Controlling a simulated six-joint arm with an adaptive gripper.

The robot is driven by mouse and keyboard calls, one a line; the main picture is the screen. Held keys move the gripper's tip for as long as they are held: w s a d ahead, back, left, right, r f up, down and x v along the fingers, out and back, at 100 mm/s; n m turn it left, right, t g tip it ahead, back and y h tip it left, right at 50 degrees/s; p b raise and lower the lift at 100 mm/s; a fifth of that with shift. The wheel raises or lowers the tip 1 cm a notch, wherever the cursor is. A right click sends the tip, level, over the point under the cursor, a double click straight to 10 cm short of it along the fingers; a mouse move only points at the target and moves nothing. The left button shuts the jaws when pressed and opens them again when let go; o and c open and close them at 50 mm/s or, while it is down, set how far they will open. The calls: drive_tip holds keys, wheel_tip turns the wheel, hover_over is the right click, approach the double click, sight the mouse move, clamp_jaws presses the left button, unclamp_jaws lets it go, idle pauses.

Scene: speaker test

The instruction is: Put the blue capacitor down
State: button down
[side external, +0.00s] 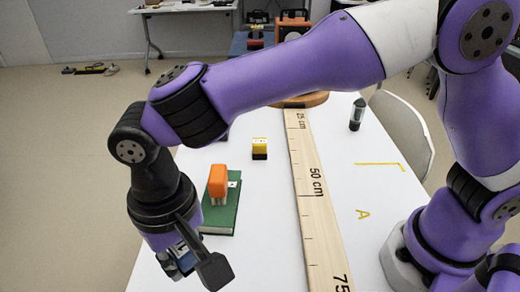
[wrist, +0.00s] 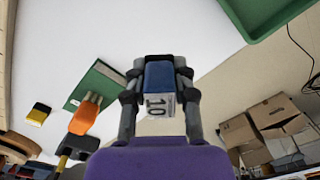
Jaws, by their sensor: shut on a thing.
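The blue capacitor (wrist: 159,76), with a white label reading "10", is between the fingers of my gripper (wrist: 160,95) in the wrist view. The fingers are shut on its two sides. In the side external view my gripper (side external: 180,262) points down near the table's left front edge, left of and nearer than the green book. The capacitor is mostly hidden by the gripper there. I cannot tell its exact height above the table.
A yellow-black block (side external: 260,148) is behind, near a long wooden ruler (side external: 307,180). A dark cylinder (side external: 357,114) stands at right. A green tray (wrist: 262,30) and cardboard boxes (wrist: 270,125) show in the wrist view.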

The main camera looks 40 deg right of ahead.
sight(194, 284)
wheel_tip(194, 284, down, 7)
drive_tip(key=shift+s+f, duration=0.1)
drive_tip(key=shift+f, duration=0.05)
drive_tip(key=shift+f, duration=0.1)
drive_tip(key=c, duration=0.7)
unclamp_jaws()
